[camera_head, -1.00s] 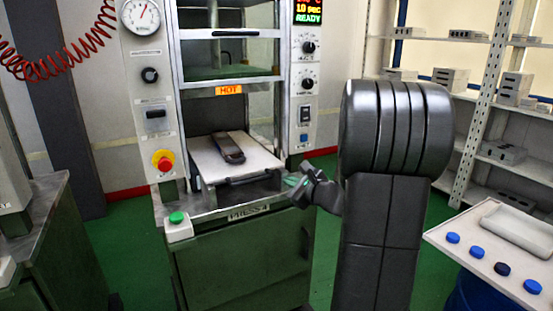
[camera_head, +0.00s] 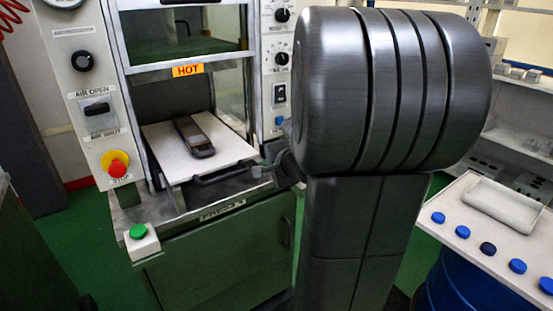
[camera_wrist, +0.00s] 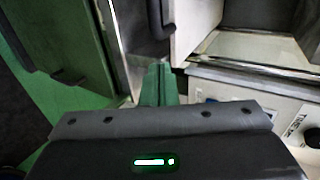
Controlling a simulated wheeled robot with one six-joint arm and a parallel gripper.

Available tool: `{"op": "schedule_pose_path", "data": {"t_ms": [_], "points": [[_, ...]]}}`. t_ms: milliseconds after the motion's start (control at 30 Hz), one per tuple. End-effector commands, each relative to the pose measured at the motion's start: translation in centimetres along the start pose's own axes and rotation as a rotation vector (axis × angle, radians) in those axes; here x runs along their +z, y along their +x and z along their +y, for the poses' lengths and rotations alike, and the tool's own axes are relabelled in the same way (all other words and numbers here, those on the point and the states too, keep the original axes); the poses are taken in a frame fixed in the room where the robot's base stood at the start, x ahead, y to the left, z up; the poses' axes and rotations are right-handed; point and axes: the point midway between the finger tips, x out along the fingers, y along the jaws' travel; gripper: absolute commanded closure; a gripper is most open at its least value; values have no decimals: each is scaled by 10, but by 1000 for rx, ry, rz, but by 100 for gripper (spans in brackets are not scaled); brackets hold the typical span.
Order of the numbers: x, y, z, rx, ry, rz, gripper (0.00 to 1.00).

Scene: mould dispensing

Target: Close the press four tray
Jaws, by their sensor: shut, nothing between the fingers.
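The press four tray is a pale plate (camera_head: 163,141) in the head view, sticking out of the press opening under the HOT label. A dark mould (camera_head: 195,137) lies on it. The tray's black handle (camera_head: 225,174) runs along its front edge. My gripper (camera_head: 266,170) is shut and empty by the handle's right end, partly hidden by my arm; contact is unclear. In the wrist view my green fingertips (camera_wrist: 158,76) are together, just below the dark handle (camera_wrist: 147,20) and the tray's pale side (camera_wrist: 194,24).
The press cabinet (camera_head: 215,252) stands below, with a green button box (camera_head: 140,240) at its left corner. A red stop button (camera_head: 117,168) is on the left panel. At right, a white table (camera_head: 470,226) holds several blue caps. Shelves stand behind.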

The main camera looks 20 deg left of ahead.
Motion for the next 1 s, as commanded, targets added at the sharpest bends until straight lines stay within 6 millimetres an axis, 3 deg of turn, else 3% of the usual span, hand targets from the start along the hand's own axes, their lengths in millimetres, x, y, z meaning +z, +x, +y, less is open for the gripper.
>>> {"op": "schedule_pose_path", "data": {"t_ms": [233,500,1000], "points": [[0,45,0,1,2,-2,100],[0,74,-18,0,1,-2,100],[0,82,-21,-1,2,0,100]]}}
